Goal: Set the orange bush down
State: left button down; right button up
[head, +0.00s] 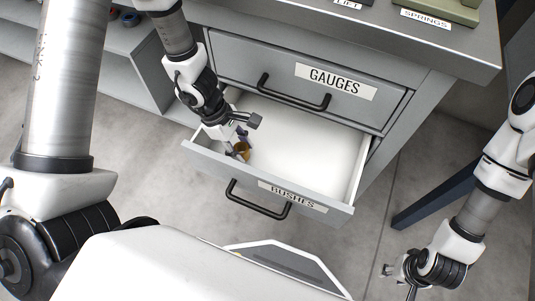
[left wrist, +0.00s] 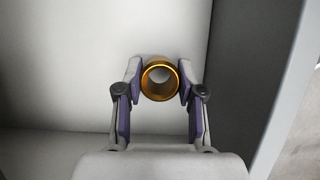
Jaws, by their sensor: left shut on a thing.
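The orange bush (left wrist: 147,82) is a short, shiny ring with an open bore. In the left wrist view it sits between the two fingertips of my left gripper (left wrist: 160,84), which is shut on it. I cannot tell whether the bush touches the drawer floor. My right gripper (head: 398,280) is at the lower right, away from the drawer; its finger opening is too small to judge.
A shut drawer labelled GAUGES (head: 335,80) is above the open one. Bins labelled LIFT and SPRINGS (head: 440,12) stand on the cabinet top. The rest of the open drawer's pale floor looks empty. A dark blue bar (head: 430,200) stands right of the cabinet.

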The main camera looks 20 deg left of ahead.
aim_at(256, 158)
pick_arm(q)
jog(key=d, duration=0.1)
jog(key=w+d, duration=0.1)
jog(key=d, duration=0.1)
jog(key=shift+w+d+r, duration=0.2)
jog(key=shift+r, duration=0.1)
jog(key=shift+w+d, duration=0.3)
jog(key=shift+d, duration=0.3)
jog(key=shift+w+d, duration=0.3)
jog(key=shift+d, duration=0.3)
jog(key=shift+d+f, duration=0.2)
jog(key=shift+f, duration=0.5)
jog(key=shift+a, duration=0.1)
jog(key=shift+f+b, duration=0.1)
jog(key=shift+b, duration=0.25)
jog(key=c, duration=0.7)
grip_release()
